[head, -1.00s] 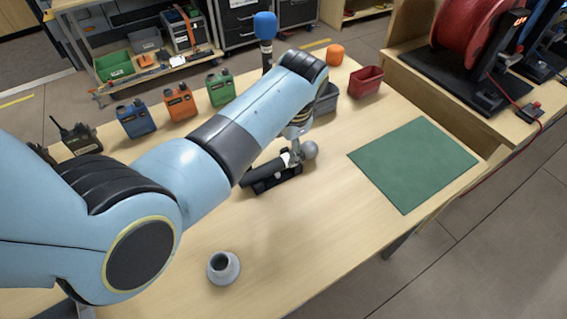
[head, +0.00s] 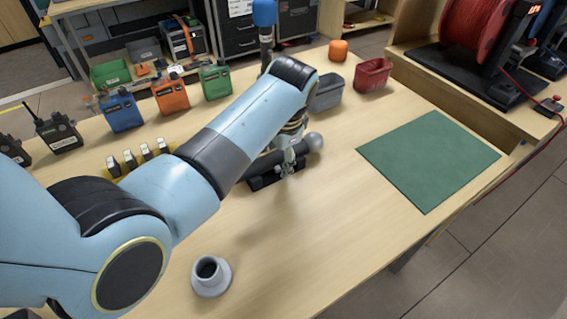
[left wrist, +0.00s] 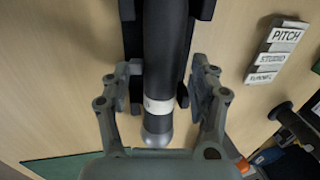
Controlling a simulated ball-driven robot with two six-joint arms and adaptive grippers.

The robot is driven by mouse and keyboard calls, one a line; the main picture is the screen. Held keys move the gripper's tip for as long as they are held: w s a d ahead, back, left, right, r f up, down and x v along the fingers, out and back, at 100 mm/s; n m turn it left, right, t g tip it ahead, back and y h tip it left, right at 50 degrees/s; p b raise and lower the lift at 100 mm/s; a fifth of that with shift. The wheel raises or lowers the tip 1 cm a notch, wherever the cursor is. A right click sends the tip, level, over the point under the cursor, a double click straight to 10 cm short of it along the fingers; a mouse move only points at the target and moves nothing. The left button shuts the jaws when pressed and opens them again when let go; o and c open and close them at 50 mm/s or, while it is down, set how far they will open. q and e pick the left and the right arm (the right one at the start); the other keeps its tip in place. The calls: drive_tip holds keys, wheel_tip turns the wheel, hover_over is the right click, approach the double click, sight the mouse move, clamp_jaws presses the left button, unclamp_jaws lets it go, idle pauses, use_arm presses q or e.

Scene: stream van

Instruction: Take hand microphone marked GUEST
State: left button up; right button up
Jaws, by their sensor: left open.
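A hand microphone with a dark body and a grey ball head (head: 315,142) lies on a black cradle (head: 262,182) on the table. In the left wrist view, its dark body (left wrist: 165,50) carries a white band with marks too small to read. My left gripper (head: 289,160) is over the microphone, and my forearm hides part of the scene behind it. In the left wrist view the fingers of my left gripper (left wrist: 163,98) are open, one on each side of the microphone near the band, with gaps visible. A second microphone with a blue foam head (head: 264,14) stands upright behind.
A grey cup-like holder (head: 210,277) stands at front left. A green mat (head: 430,160) lies at right. Grey (head: 327,94) and red (head: 373,75) bins and an orange foam ball (head: 338,50) are behind. Several radios, one blue (head: 121,111), line the back left.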

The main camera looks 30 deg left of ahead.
use_arm(q)
drive_tip(key=shift+r, duration=0.1)
drive_tip(key=c, duration=1.2)
drive_tip(key=shift+c, duration=0.2)
